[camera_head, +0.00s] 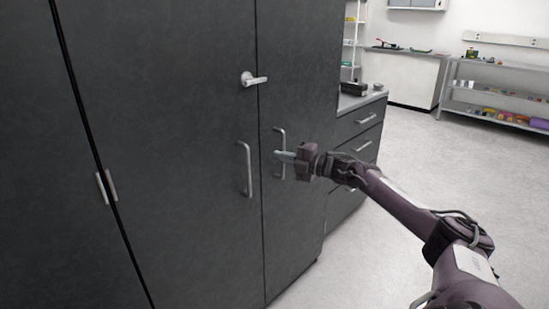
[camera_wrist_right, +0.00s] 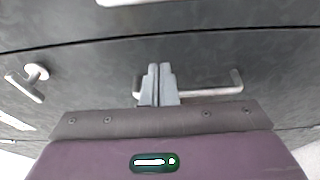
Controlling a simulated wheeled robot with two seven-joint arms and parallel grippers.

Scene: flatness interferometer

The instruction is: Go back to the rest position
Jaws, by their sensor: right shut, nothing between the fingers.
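My right gripper (camera_head: 280,155) is at the vertical bar handle (camera_head: 279,141) of the right cabinet door in the head view. In the right wrist view my right gripper (camera_wrist_right: 158,70) has its two fingers together, with nothing between them. The bar handle (camera_wrist_right: 215,91) there passes close to the fingers; I cannot tell whether they touch it. The dark cabinet (camera_head: 180,160) has its doors closed. My left gripper is not in view.
A second bar handle (camera_head: 246,170) and a lever handle (camera_head: 253,79) are on the door to the left. A drawer unit (camera_head: 355,143) stands beside the cabinet. A metal shelf (camera_head: 500,65) stands far right. The pale floor (camera_head: 460,160) between is open.

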